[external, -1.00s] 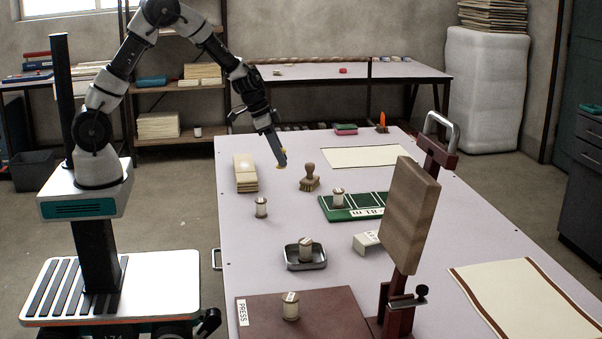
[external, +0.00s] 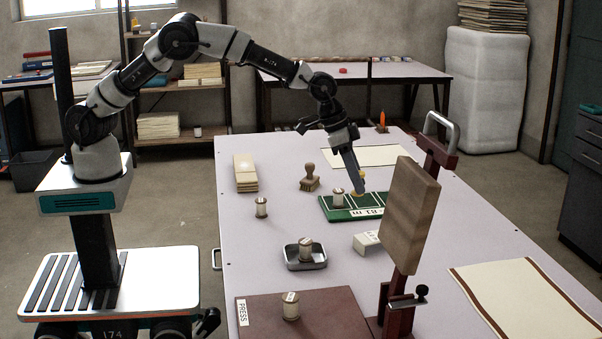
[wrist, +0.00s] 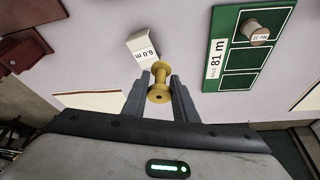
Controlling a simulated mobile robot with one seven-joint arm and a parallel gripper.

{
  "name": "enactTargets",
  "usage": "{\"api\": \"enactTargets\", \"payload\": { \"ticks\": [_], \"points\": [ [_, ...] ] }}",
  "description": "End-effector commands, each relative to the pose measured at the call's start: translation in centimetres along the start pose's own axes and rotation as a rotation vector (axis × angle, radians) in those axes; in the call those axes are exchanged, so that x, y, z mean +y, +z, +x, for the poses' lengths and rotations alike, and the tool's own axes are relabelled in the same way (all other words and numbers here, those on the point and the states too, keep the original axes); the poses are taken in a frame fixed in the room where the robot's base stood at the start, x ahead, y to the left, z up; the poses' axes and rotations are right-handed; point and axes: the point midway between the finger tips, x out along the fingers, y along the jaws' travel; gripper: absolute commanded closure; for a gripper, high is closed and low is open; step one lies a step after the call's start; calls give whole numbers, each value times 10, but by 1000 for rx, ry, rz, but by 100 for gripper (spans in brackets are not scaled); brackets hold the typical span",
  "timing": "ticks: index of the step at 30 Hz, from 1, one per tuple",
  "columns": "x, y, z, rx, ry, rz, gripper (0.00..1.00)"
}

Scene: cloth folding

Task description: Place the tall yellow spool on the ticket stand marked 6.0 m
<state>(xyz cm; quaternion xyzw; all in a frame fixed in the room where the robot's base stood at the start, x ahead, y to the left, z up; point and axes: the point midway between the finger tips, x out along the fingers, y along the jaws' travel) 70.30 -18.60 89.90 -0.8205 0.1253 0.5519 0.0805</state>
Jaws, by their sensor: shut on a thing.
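My gripper (external: 358,190) is shut on the tall yellow spool (wrist: 159,84). In the wrist view the spool sits between the two fingers, with one flanged end toward the camera. In the external view only a little of the yellow spool (external: 362,173) shows at the fingertips, above the green board. The white ticket stand (external: 367,243) is on the table, in front of the board and partly behind the wooden block. Its 6.0 m label shows in the wrist view (wrist: 145,54), just beyond the spool. The spool appears apart from the stand.
The green board (external: 340,214) marked 81 m holds a pale spool (external: 338,197) in one cell. A tall wooden block on a red press frame (external: 408,215) stands right of the stand. A metal tray (external: 290,263) with a spool lies to the left. Another spool (external: 261,208) stands nearby.

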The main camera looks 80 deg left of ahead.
Motion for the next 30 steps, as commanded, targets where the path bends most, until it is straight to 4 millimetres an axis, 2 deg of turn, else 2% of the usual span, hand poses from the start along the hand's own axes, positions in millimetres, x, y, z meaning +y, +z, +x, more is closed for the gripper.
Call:
{"api": "enactTargets", "payload": {
  "ticks": [1,3,7,11,15,22,27,30],
  "points": [
    [17,-6,1,2,-1,10,96],
    [32,-11,2,4,-1,11,96],
    [48,-15,4,6,-3,13,96],
    [51,-10,18,3,-3,13,96],
    [51,0,41,2,-3,13,96],
    [50,9,64,4,-3,13,96],
    [50,20,90,4,-3,13,96],
    [50,22,95,6,-3,13,96]
  ]
}}
